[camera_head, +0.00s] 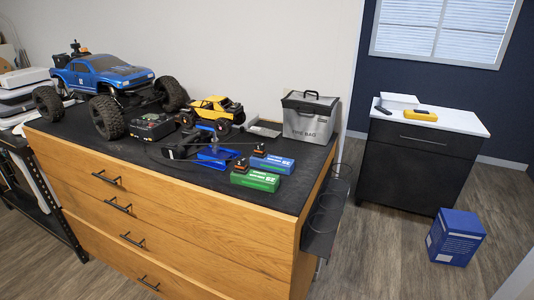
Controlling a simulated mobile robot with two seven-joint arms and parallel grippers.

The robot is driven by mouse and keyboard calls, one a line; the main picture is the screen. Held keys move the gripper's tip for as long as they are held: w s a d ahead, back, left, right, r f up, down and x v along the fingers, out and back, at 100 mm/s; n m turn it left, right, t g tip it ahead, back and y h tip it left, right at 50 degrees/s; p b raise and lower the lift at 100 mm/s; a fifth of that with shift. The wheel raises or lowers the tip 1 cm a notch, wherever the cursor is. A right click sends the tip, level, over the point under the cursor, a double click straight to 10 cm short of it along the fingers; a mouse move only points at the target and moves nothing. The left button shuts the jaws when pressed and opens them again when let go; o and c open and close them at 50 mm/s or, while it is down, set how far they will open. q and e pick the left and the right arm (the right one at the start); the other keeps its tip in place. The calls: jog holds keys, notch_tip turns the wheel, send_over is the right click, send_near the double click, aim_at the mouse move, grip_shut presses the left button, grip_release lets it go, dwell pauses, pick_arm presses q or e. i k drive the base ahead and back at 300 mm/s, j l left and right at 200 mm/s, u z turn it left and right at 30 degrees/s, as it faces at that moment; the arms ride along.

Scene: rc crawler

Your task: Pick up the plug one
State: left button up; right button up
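Two small black-and-orange plugs show near the front right of the black-topped cabinet (205,205). One plug (241,165) is at the back of a green battery pack (255,180). The other plug (260,150) is at a blue battery pack (272,164) just behind the green one. Thin dark leads are near the plugs; where they run is too small to follow. I cannot tell which plug the task means. Neither of my grippers is in view.
A blue truck (105,75), a black charger box (152,125), a yellow crawler (212,108), a blue-and-black tool or stand (215,155) and a grey bag (308,118) crowd the top. Wire rings (330,200) hang at its right side. The front left strip is clear.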

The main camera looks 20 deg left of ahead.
aim_at(259, 149)
jog(key=l+u, duration=0.15)
jog(key=u, duration=0.35)
jog(key=k+l+u, duration=0.1)
jog(key=u, duration=0.35)
